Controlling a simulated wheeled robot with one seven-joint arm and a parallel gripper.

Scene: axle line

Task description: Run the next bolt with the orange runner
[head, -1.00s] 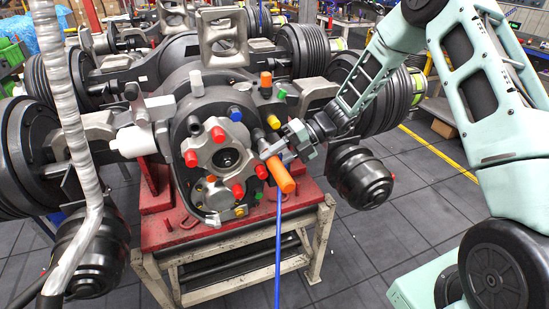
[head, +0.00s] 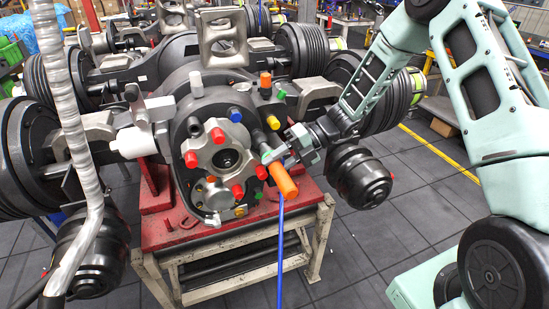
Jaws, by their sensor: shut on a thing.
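The orange runner (head: 284,180) is a stubby cylinder with a dark front part and a blue hose hanging from its near end. My gripper (head: 271,155) is shut on it from the right, just behind the dark part. The runner is at the right side of the round axle housing (head: 181,132). Red-capped bolts (head: 191,158) ring the pale central flange (head: 205,155); another red cap (head: 262,172) shows close beside the runner. Whether the runner's tip touches a bolt I cannot tell.
The axle stands on a red-topped stand (head: 165,232). A silver wrapped pipe (head: 80,140) rises at left. A black canister (head: 360,175) hangs below my arm.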

